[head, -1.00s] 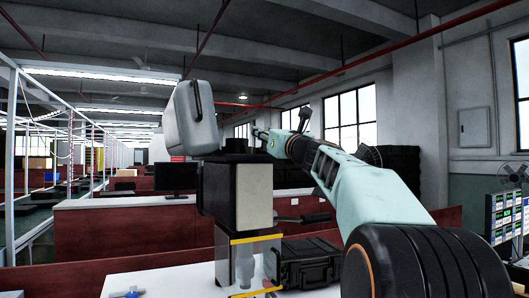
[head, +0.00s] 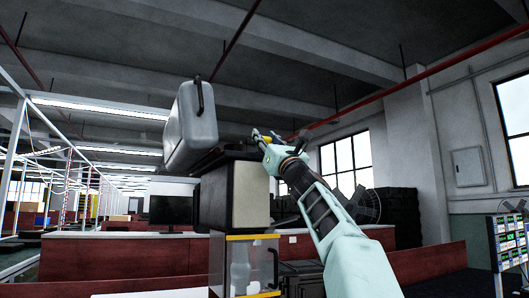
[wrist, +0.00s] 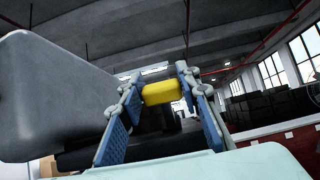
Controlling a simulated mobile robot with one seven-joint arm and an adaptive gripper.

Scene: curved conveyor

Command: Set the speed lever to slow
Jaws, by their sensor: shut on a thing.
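My gripper (head: 262,137) is raised beside the dark and cream machine box (head: 250,195), to the right of its top. In the wrist view my two blue-padded fingers (wrist: 160,79) are shut on a yellow block-like piece (wrist: 158,93) at their tips. A bit of yellow also shows by the gripper in the head view. I cannot tell whether this yellow piece is part of the speed lever. No lever is clearly identifiable now; the right side of the box is partly behind my arm.
A clear yellow-edged cabinet (head: 243,262) is below. A screen panel (head: 510,240) stands far right.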

